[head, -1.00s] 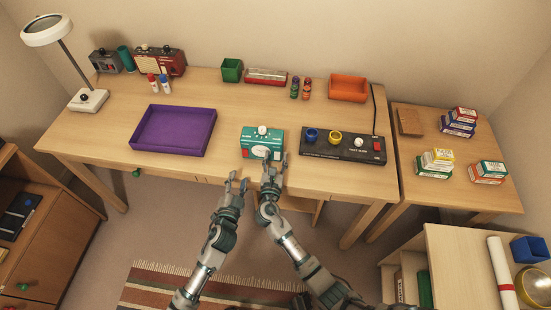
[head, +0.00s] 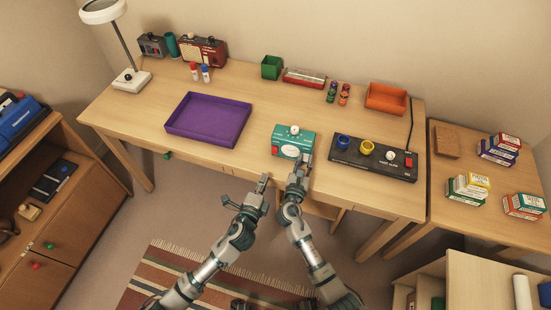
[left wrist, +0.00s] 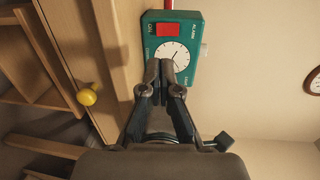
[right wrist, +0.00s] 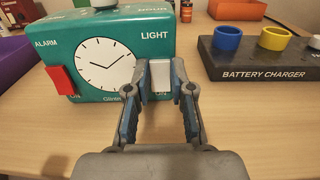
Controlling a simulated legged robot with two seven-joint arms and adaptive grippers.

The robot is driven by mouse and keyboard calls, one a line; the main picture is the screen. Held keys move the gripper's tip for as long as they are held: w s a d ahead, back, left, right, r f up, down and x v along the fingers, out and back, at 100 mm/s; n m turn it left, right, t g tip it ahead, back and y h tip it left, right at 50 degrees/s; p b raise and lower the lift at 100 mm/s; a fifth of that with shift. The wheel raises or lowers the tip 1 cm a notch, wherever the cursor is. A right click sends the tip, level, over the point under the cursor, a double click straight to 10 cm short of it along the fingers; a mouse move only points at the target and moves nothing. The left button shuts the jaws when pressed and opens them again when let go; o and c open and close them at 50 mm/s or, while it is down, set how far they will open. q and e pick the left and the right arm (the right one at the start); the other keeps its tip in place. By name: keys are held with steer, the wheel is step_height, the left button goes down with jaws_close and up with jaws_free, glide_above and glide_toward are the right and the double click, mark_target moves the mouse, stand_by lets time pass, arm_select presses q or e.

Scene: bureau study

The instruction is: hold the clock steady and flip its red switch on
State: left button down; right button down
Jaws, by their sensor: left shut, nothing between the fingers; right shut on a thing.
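The teal clock (head: 294,147) stands at the desk's front edge, its white dial (right wrist: 104,66) facing me. Its red switch (right wrist: 60,81) is at the dial's left, with "ALARM" above and "ON" below; I cannot tell which way it is set. The red switch also shows in the left wrist view (left wrist: 166,29). My right gripper (right wrist: 162,88) is shut on the white switch (right wrist: 161,72) under "LIGHT", at the clock's front right. My left gripper (head: 264,179) is shut and empty, in front of the clock, lower and to its left. Its fingertips (left wrist: 167,68) overlap the dial in the left wrist view.
A purple tray (head: 170,128) lies left of the clock. A black battery charger (head: 372,173) with coloured rings stands close on its right. The lamp (head: 130,78), radio (head: 203,50) and small boxes stand further back.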

mark_target(274, 154)
arm_select(q)
steer(key=s+m, duration=0.1)
steer(key=m, duration=0.4)
steer(key=s+a+m, duration=0.1)
steer(key=m, duration=0.5)
steer(key=s+m, duration=0.1)
steer(key=m, duration=0.5)
steer(key=shift+s+a+r, duration=0.1)
steer(key=shift+s+a, duration=0.05)
steer(key=x, duration=1.4)
